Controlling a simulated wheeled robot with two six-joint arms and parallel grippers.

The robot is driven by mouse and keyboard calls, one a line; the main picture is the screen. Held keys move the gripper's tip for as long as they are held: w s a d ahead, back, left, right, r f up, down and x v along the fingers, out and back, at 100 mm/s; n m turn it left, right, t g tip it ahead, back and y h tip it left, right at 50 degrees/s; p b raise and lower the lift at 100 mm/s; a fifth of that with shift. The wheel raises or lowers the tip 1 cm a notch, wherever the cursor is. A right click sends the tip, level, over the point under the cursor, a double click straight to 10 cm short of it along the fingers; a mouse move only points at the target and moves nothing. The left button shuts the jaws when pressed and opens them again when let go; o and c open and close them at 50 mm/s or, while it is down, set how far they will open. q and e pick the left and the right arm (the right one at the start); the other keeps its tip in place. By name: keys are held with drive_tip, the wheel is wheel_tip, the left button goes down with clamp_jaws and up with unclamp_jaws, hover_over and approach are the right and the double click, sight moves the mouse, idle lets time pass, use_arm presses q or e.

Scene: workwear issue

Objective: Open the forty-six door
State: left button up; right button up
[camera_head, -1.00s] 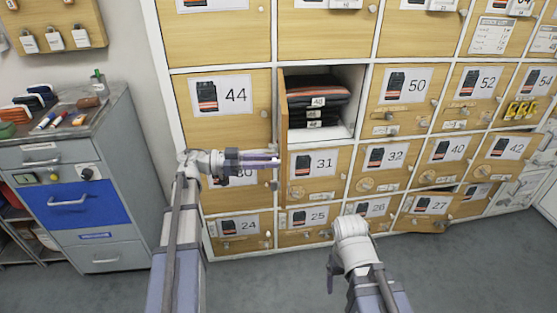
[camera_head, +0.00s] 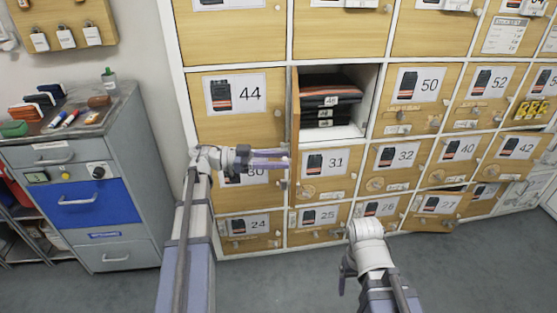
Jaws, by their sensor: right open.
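An opened locker door (camera_head: 294,108) stands out nearly edge-on at the left side of an open compartment (camera_head: 352,130) between doors 44 and 50. Its number face is hidden from the head view, so I cannot read forty-six on it. Folded dark clothes (camera_head: 325,100) with white tags lie stacked inside. My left gripper (camera_head: 275,160) has its purple fingers pointing right, in front of door 30 and just below the opened door's lower edge. I cannot tell whether they touch anything or how far apart they are. My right gripper (camera_head: 346,275) is open and low, in front of the bottom row, pointing down.
Door 44 (camera_head: 240,125) is closed on the left and door 50 (camera_head: 408,115) on the right. Door 27 (camera_head: 436,214) in the bottom row looks slightly ajar. A grey drawer cabinet (camera_head: 130,190) with small items on top stands at left. The floor in front is clear.

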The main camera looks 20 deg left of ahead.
use_arm(q)
drive_tip(key=shift+o, duration=0.7)
drive_tip(key=v, duration=0.7)
drive_tip(key=shift+a, duration=0.4)
